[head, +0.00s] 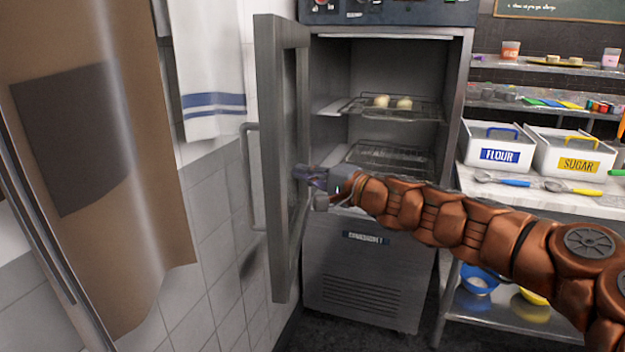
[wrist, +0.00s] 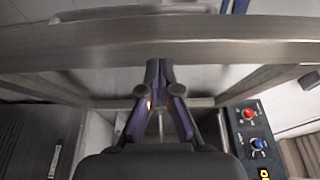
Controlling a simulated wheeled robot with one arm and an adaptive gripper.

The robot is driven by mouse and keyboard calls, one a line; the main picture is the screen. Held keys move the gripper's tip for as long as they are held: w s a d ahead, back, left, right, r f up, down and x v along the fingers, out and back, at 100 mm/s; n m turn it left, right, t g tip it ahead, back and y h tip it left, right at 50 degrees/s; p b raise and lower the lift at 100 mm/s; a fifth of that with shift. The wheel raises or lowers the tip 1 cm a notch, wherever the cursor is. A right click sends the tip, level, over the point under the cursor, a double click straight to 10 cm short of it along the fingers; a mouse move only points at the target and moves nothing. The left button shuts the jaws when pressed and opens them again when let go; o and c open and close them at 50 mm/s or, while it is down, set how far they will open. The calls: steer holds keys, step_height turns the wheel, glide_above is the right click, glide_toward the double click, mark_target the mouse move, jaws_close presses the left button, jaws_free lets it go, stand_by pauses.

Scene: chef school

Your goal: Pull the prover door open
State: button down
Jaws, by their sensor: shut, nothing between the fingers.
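The prover door (head: 274,160) is a grey steel frame with a window, standing wide open to the left of the prover cabinet (head: 370,265). Its bar handle (head: 250,175) is on the outer face, away from my gripper. My gripper (head: 303,173) is shut and empty, at the inner side of the door, close to its frame. I cannot tell whether it touches. In the wrist view the shut fingers (wrist: 159,68) point at the door frame (wrist: 90,45), which crosses the picture.
Wire racks (head: 400,108) in the open cabinet hold two dough balls (head: 392,102). A tiled wall with a hanging towel (head: 210,70) is left of the door. A counter with flour (head: 497,150) and sugar (head: 575,160) bins stands right. Control knobs (wrist: 250,113) show in the wrist view.

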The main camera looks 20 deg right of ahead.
steer(key=s+d+b, duration=0.1)
steer(key=s+b, duration=0.1)
steer(key=s, duration=0.9)
steer(key=shift+s+d, duration=0.25)
steer(key=shift+d, duration=0.05)
stand_by(0.4)
